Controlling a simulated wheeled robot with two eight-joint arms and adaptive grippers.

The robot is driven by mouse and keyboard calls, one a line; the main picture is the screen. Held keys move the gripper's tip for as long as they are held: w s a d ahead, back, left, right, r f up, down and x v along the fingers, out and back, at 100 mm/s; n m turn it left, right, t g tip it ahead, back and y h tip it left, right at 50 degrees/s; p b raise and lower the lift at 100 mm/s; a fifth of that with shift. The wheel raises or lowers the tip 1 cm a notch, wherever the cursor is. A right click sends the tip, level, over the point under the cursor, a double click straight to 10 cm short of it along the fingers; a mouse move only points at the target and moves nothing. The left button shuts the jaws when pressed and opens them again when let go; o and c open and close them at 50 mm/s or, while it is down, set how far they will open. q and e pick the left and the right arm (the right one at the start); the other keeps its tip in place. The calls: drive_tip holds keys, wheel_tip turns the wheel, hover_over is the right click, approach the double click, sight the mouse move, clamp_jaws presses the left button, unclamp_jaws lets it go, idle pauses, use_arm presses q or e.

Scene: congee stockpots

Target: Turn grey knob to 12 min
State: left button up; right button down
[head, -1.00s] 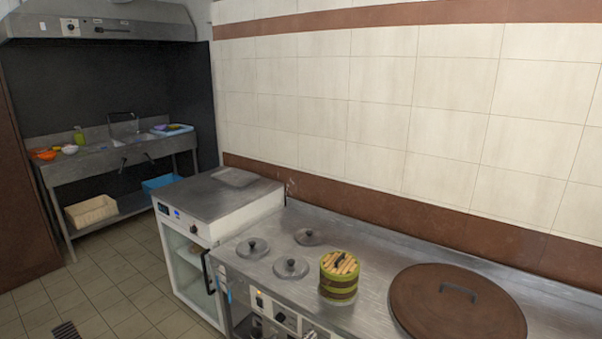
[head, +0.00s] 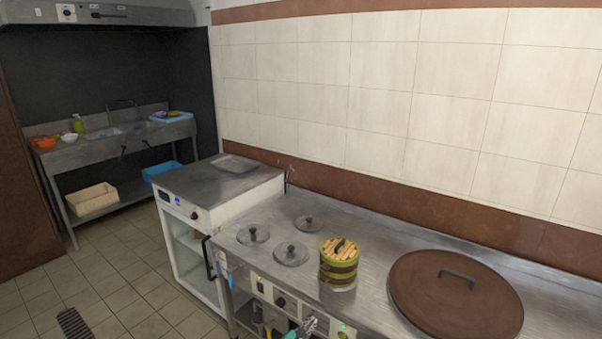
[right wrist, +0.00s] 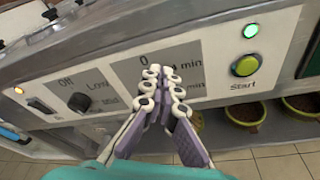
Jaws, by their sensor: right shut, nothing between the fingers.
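My right gripper (head: 311,324) is at the counter's front control panel, at the bottom of the head view. In the right wrist view, my right gripper (right wrist: 163,76) has its white-tipped fingers together, pointing at the timer dial panel (right wrist: 190,78) marked "0" and "min". The grey knob is not visible; the fingers cover the middle of that panel. I cannot tell its setting or whether the fingers touch it. My left gripper is in neither view.
Left of the timer panel is a black knob (right wrist: 79,102) marked Off, Low, Mid. Right of it are a yellow-green Start button (right wrist: 244,66) and a lit green lamp (right wrist: 250,30). Bamboo steamers (head: 339,263) and a large brown lid (head: 455,295) are on the counter.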

drive_tip(key=v, duration=0.3)
drive_tip(key=f+v, duration=0.1)
drive_tip(key=v, duration=0.1)
drive_tip(key=shift+s+a, duration=0.1)
drive_tip(key=shift+a, duration=0.3)
drive_tip(key=s+d+r+m+g+y, duration=0.1)
drive_tip(key=s+d+r+m+g, duration=0.1)
drive_tip(key=s+d+r+m, duration=0.65)
drive_tip(key=w+d+r+m+g+y, duration=0.1)
drive_tip(key=d+r+m+g+y, duration=0.3)
drive_tip(key=r, duration=0.9)
drive_tip(key=s+d+r+m, duration=0.3)
drive_tip(key=s, duration=0.5)
drive_tip(key=s+d+r+m, duration=0.2)
drive_tip(key=s+d+r, duration=0.1)
drive_tip(key=s, duration=0.4)
drive_tip(key=s+f+m+y, duration=0.2)
drive_tip(key=s+m, duration=0.4)
drive_tip(key=s, duration=0.7)
drive_tip(key=shift+s+a+y, duration=0.25)
drive_tip(key=shift+a+y, duration=0.05)
drive_tip(key=shift+a, duration=0.15)
